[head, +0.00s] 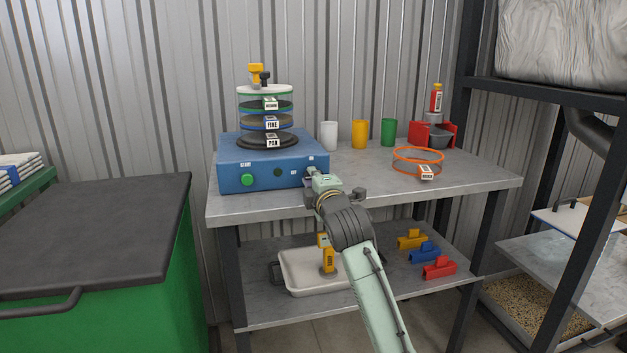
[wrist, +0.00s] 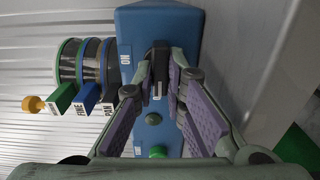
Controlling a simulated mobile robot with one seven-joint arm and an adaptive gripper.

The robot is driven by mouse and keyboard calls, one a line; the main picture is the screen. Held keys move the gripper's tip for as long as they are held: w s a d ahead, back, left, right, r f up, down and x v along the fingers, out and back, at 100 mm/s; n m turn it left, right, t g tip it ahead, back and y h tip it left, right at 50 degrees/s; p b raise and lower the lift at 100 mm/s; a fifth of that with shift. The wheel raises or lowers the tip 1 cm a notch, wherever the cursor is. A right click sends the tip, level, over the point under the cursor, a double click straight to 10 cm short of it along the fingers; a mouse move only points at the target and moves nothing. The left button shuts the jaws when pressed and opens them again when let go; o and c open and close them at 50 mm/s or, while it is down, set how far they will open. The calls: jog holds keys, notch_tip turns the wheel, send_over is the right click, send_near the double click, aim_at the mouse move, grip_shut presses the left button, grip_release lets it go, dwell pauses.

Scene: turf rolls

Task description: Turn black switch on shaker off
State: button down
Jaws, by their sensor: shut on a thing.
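The blue shaker (head: 265,172) stands on the left part of the metal workbench, with a stack of sieves (head: 266,110) on top. My gripper (head: 315,177) is at the right end of the shaker's front face and hides the switch in the head view. In the wrist view, the black switch (wrist: 160,58) sits between the fingertips of my gripper (wrist: 163,72), which is shut on it. An ON label (wrist: 125,61) shows beside it on the blue face. A green button (head: 247,180) is at the left of the front face; the wrist view shows it too (wrist: 157,152).
White (head: 329,136), yellow (head: 359,134) and green cups (head: 388,132) stand behind on the bench (head: 360,182). An orange-rimmed sieve (head: 417,160) lies to the right. A white tray (head: 300,282) and coloured clips (head: 425,252) are on the lower shelf.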

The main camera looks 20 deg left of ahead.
dwell(0.3)
jog(key=c, duration=1.6)
grip_release()
jog(key=shift+c, duration=0.2)
jog(key=v, duration=1.2)
